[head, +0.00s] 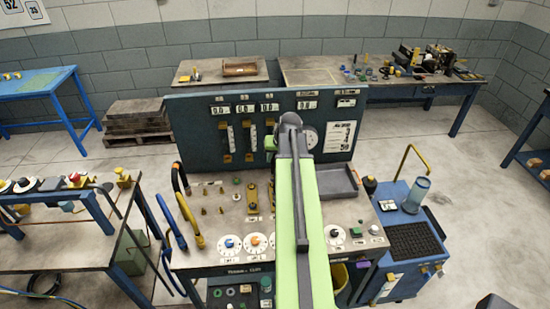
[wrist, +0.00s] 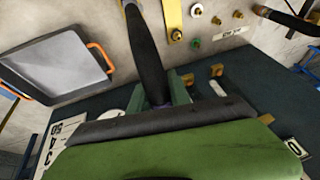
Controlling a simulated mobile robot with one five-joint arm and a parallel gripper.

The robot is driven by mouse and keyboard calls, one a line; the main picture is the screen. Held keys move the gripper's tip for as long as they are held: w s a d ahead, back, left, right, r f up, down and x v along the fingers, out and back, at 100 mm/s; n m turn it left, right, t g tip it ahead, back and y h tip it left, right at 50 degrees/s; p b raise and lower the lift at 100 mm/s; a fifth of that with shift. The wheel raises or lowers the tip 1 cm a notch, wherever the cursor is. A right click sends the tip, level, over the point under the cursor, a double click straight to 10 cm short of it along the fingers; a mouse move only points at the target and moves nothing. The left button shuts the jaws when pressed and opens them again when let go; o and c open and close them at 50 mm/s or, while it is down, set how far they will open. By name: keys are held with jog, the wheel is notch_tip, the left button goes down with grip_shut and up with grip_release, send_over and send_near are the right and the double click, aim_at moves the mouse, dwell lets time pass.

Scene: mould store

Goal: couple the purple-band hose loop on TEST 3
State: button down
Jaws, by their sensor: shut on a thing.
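My gripper (wrist: 165,95) is shut on a dark hose-like piece (wrist: 146,45) that runs up from between the fingers in the wrist view. Brass and green fittings (wrist: 196,10) lie apart from the gripper, beside a small label (wrist: 231,33) that I cannot read surely. I cannot make out which station is TEST 3.
A grey tray (head: 338,180) lies on the bench at right; a tray (wrist: 55,65) with orange handles shows in the wrist view. Blue and yellow hoses (head: 190,222) hang at the bench's left. A blue cart (head: 400,200) stands at right. Dials line the bench front.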

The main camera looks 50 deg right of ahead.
jog(key=shift+f, duration=0.2)
jog(key=shift+f+b, duration=0.4)
jog(key=shift+b, duration=0.2)
jog(key=shift+f+b, duration=0.7)
jog(key=shift+b, duration=0.05)
dwell(1.4)
jog(key=c, duration=1.1)
grip_release()
jog(key=shift+d, duration=0.1)
jog(key=shift+c, duration=0.2)
